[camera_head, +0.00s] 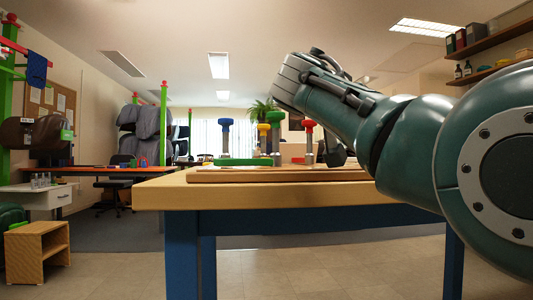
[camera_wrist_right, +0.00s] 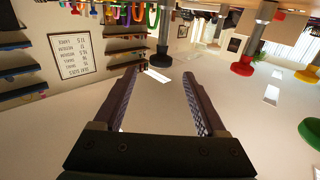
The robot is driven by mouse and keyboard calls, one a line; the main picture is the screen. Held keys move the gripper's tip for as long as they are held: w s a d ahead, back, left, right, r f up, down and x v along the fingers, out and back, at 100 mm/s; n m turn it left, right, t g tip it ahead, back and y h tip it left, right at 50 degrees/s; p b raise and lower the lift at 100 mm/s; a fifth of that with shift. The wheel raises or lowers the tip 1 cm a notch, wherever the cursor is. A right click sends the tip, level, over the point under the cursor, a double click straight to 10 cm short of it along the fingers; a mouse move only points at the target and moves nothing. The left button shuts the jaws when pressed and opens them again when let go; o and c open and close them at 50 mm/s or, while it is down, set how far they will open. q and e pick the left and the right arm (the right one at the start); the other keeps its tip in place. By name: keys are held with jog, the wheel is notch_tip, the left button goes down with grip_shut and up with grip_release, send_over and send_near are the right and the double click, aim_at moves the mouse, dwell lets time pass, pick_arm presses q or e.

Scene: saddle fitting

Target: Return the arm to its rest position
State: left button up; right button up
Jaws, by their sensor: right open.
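My right arm (camera_head: 420,140) reaches in from the right over the table in the head view, its grey wrist end (camera_head: 300,82) raised above the tabletop. My right gripper (camera_wrist_right: 162,72) is open in the right wrist view, with nothing between its two dark fingers. That view appears upside down. Posts with coloured knobs stand beyond the fingers, including a dark knob (camera_wrist_right: 162,60), a red knob (camera_wrist_right: 243,68) and a yellow knob (camera_wrist_right: 276,70). The fingers look clear of them. My left gripper is not in view.
The wooden table (camera_head: 300,193) carries a board (camera_head: 280,175), a green block (camera_head: 243,162) and tools with blue (camera_head: 225,122), yellow (camera_head: 264,129), green (camera_head: 273,117) and red (camera_head: 308,123) tops. Shelves (camera_head: 490,70) hang at right. A small wooden stand (camera_head: 38,250) is at left.

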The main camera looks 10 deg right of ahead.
jog(key=s+f+n+g+y+p, duration=0.25)
jog(key=s+p, duration=0.45)
jog(key=p, duration=0.6)
jog(key=s+f+n+g+y+p, duration=0.2)
jog(key=s+f+y+p, duration=0.15)
jog(key=s+p, duration=0.6)
jog(key=s+a+r+n+g+y+p, duration=0.1)
jog(key=s+a+r+n+y+p, duration=0.2)
jog(key=s+p, duration=0.4)
jog(key=s+a+r+n+g+y+p, duration=0.1)
jog(key=s+a+r+n+y+p, duration=0.15)
jog(key=s+r+p, duration=0.4)
jog(key=s+a+r+n+g+y+p, duration=0.1)
jog(key=s+a+r+n+y+p, duration=0.15)
jog(key=s+p, duration=0.6)
notch_tip(320, 180, up, 38)
jog(key=s+a+p, duration=0.1)
jog(key=p, duration=3.7)
jog(key=shift+a, duration=0.35)
